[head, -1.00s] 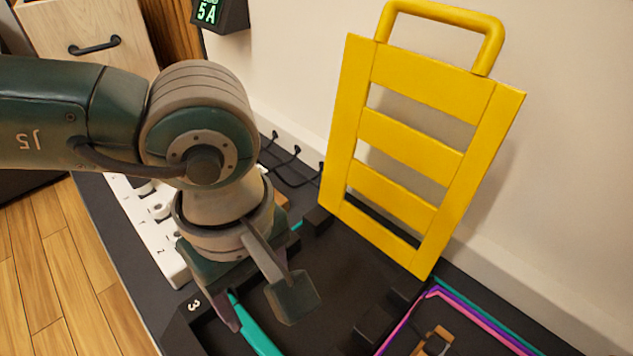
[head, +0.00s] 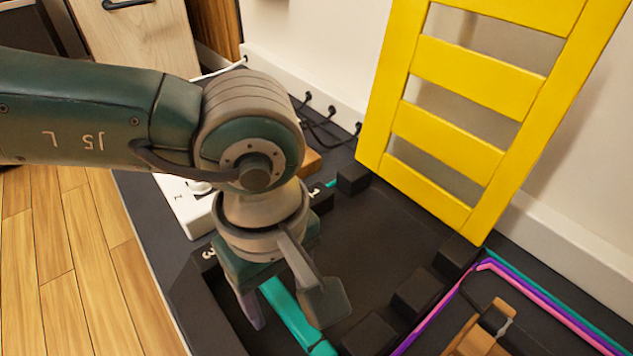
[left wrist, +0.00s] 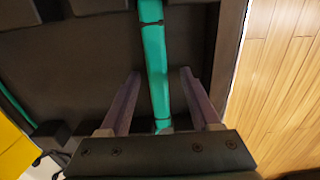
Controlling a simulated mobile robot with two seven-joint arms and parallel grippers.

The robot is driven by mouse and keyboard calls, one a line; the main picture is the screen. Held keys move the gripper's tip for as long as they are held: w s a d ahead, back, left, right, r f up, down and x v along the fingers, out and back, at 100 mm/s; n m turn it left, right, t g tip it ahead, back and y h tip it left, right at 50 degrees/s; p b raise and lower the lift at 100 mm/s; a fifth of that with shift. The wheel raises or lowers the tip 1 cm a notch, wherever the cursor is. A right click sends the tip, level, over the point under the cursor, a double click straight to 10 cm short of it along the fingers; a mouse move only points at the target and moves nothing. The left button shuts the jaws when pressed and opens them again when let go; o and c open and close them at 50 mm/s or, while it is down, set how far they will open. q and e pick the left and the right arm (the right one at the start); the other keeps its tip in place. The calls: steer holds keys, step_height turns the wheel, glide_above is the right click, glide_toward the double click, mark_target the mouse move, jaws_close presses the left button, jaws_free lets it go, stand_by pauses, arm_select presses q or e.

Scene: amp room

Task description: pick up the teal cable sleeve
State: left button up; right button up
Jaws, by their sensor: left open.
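The teal cable sleeve (head: 290,312) is a long teal strip lying in the dark tray (head: 385,232) below my left arm. My left gripper (head: 290,318) is open above it, fingers pointing down, and part of the sleeve is hidden behind the gripper. In the left wrist view the sleeve (left wrist: 155,62) runs lengthwise between the two spread fingers of my left gripper (left wrist: 157,75), with a gap on each side. A dark band crosses the sleeve in that view. My right gripper does not show.
A yellow slatted frame (head: 455,62) leans on the wall behind the tray. Dark blocks (head: 415,290) stand in the tray. Pink, purple and teal cables (head: 530,290) run at the right beside an orange-brown piece (head: 480,325). A white strip (head: 185,205) lies at the left.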

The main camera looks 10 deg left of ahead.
arm_select(q)
steer(key=shift+r, duration=0.1)
steer(key=shift+w+d, duration=0.1)
steer(key=shift+w, duration=0.05)
steer(key=c, duration=0.3)
jaws_close()
